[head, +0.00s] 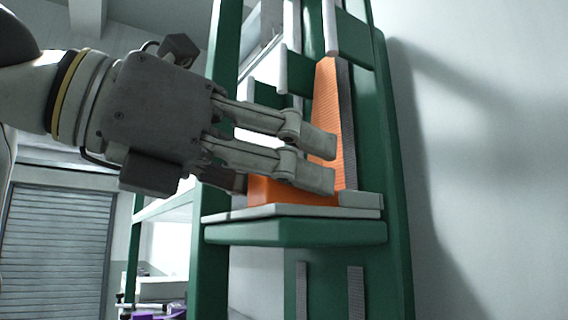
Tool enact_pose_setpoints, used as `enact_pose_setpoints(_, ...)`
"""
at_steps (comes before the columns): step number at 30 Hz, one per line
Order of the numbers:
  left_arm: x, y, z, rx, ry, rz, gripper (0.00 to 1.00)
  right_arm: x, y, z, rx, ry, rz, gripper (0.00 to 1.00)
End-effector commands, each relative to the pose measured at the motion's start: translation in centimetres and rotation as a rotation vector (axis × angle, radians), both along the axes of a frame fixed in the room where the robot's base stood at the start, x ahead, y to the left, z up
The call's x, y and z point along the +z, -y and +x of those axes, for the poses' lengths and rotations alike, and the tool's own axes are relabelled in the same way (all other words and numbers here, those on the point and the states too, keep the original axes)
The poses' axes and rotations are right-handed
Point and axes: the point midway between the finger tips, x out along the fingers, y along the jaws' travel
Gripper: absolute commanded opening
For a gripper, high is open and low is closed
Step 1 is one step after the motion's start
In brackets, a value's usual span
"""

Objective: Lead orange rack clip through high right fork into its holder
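My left gripper (315,158) reaches in from the left, in front of the green rack. Its two fingers are a little apart, one above the other, with nothing clearly held between them. An orange piece (270,190), which looks like the clip, stands behind and below the fingers on a ledge with a pale top, likely the holder (295,232). An orange webbing strip (328,95) rises from behind the fingers to a green, pale-edged fork (350,45) at upper right. The fingers hide part of the orange; contact cannot be told. My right gripper is out of view.
A green upright (222,60) stands left of the ledge, close to my gripper. Grey strips (356,290) run down the panel below the ledge. A white wall (490,150) is at right, and a grey shutter (55,245) is far left.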

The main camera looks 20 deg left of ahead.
Motion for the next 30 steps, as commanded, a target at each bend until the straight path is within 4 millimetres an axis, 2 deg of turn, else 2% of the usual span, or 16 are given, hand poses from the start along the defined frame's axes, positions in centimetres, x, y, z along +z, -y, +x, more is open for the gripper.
enact_pose_setpoints(9, 0.0, 0.0, 0.0, 0.000, 0.000, 0.000, 0.56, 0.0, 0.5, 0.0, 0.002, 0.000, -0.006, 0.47)
enact_pose_setpoints(13, 0.2, -0.6, -0.7, 0.001, 0.002, -0.001, 0.56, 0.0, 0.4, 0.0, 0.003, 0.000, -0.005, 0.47)
enact_pose_setpoints(24, 1.3, -5.1, -6.5, 0.001, 0.003, -0.003, 0.56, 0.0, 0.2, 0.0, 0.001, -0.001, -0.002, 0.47)
enact_pose_setpoints(30, 1.7, -6.8, -8.7, 0.001, 0.001, -0.002, 0.56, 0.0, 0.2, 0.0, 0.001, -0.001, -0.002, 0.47)
